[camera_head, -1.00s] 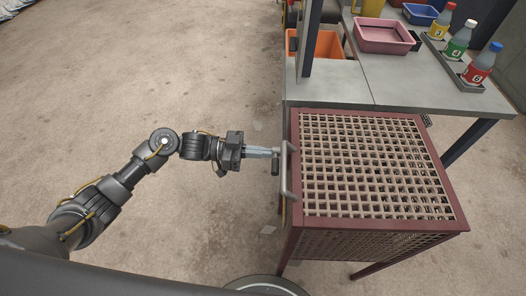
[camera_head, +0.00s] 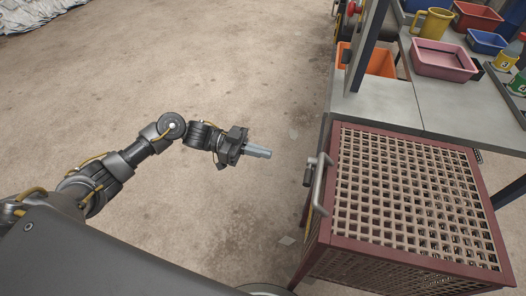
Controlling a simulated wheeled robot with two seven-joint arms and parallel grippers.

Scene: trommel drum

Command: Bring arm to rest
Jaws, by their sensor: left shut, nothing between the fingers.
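My left arm reaches in from the left, and its gripper (camera_head: 257,151) is shut and empty over bare floor. It points right, toward the trommel drum frame, a red box with a tan mesh top (camera_head: 415,197). A grey bar handle (camera_head: 319,184) stands on the frame's left side. A clear gap lies between the fingertips and the handle. My right gripper is not in view.
A grey table (camera_head: 385,104) stands behind the frame. It carries a pink bin (camera_head: 443,62), a blue bin (camera_head: 486,41), a red bin (camera_head: 477,16), a yellow mug (camera_head: 433,22) and bottles at the right edge. An orange bin (camera_head: 368,62) sits at its left. The floor around my arm is clear.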

